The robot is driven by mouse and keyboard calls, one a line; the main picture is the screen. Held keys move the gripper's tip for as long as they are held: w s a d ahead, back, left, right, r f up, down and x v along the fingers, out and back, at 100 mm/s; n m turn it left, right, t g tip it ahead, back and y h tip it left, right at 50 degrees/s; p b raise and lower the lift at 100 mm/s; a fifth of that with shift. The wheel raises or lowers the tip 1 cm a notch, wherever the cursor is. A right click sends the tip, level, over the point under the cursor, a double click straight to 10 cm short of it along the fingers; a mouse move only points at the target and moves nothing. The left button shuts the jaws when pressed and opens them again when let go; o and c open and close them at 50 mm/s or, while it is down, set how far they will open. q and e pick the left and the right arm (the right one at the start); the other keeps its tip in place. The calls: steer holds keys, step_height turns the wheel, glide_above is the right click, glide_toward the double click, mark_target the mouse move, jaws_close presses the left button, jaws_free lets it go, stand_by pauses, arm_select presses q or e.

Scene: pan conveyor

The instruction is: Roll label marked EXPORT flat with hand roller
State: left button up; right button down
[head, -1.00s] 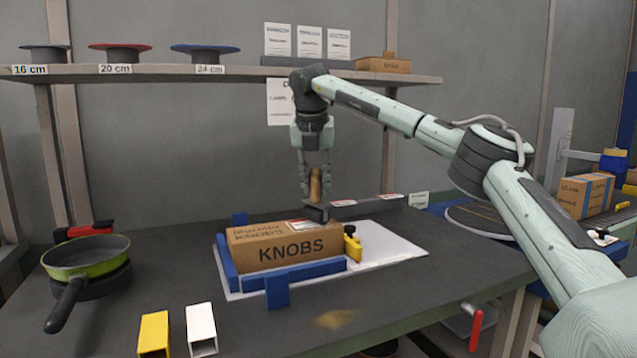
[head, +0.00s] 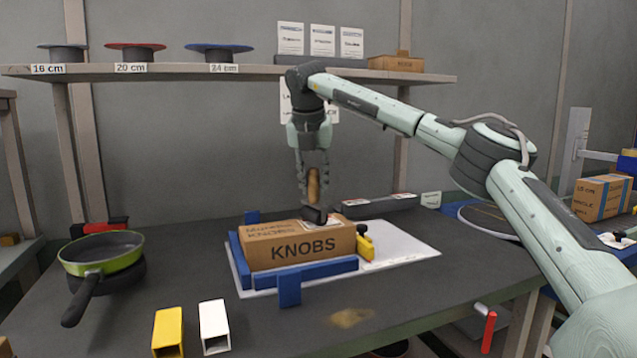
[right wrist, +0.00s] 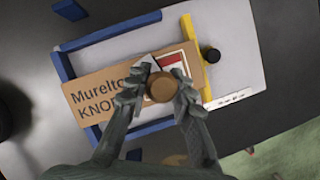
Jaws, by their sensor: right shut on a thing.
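My right gripper (head: 314,192) points down, shut on the upright wooden handle of the hand roller (head: 313,183). The black roller head (head: 314,214) is at the top of the cardboard KNOBS box (head: 300,246), near its right end; I cannot tell whether it presses. In the right wrist view, the round handle end (right wrist: 161,87) sits between the fingers. It partly hides a white label (right wrist: 172,62) with a red patch on the box top. The word EXPORT is not readable. My left gripper is not in view.
Blue stops (head: 289,290) and a yellow clamp (head: 364,242) surround the box on a white board (head: 405,246). A green pan (head: 102,252) stands left; yellow (head: 168,330) and white (head: 214,326) tubes stand in front. A shelf (head: 230,70) runs behind.

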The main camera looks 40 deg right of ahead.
mark_target(311, 169)
steer(key=shift+a, duration=0.35)
steer(key=shift+r, duration=0.1)
step_height(311, 169, up, 5)
steer(key=p, duration=0.4)
steer(key=shift+f, duration=0.2)
steer(key=shift+d+r+p, duration=0.1)
steer(key=shift+r+p, duration=0.35)
steer(key=shift+r, duration=0.7)
